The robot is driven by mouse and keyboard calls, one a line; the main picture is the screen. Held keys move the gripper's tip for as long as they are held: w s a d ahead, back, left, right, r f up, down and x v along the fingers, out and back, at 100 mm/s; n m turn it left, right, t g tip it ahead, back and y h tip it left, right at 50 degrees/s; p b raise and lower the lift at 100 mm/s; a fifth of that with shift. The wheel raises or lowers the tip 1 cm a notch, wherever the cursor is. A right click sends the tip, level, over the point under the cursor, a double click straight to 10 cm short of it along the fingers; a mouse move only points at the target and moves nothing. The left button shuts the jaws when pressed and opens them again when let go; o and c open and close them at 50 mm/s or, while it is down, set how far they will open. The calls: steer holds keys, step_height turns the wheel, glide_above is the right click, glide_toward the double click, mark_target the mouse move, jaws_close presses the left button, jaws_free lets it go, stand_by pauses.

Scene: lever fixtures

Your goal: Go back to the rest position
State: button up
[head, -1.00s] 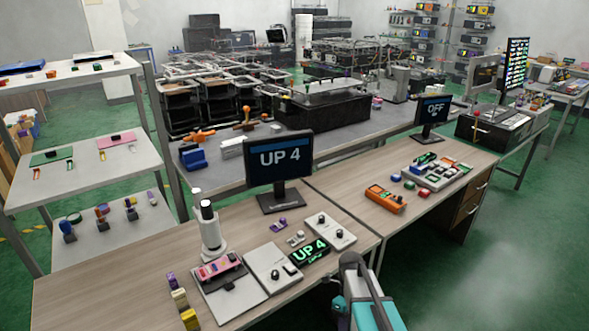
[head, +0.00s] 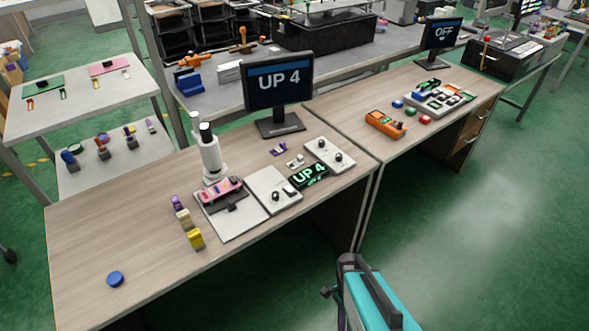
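My teal and grey arm shows at the bottom centre of the head view, in front of the desk (head: 110,240) and apart from it. No gripper fingers can be made out; a small dark part juts from the arm's left side. On the desk, a monitor (head: 279,80) reads "UP 4". A small green display (head: 309,175) in front of it also reads "UP 4". White boxes with dark knobs (head: 274,191) (head: 329,154) stand beside that display. A white upright device (head: 208,152) stands behind a pink piece (head: 221,190) on a grey plate.
A second desk on the right holds an "OFF" monitor (head: 442,33), an orange box (head: 385,123) and a button panel (head: 440,98). Loose blocks (head: 195,238) and a blue disc (head: 115,279) lie on the left desk. Green floor (head: 480,260) is open at the right.

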steer(key=s+n, duration=0.1)
steer(key=n, duration=0.4)
steer(key=f+n+t, duration=0.1)
steer(key=n, duration=0.4)
steer(key=s+f+n, duration=0.1)
steer(key=n, duration=0.3)
steer(key=shift+s+d+f+n, duration=0.1)
steer(key=shift+s+d+n, duration=0.05)
steer(key=shift+s+n, duration=0.25)
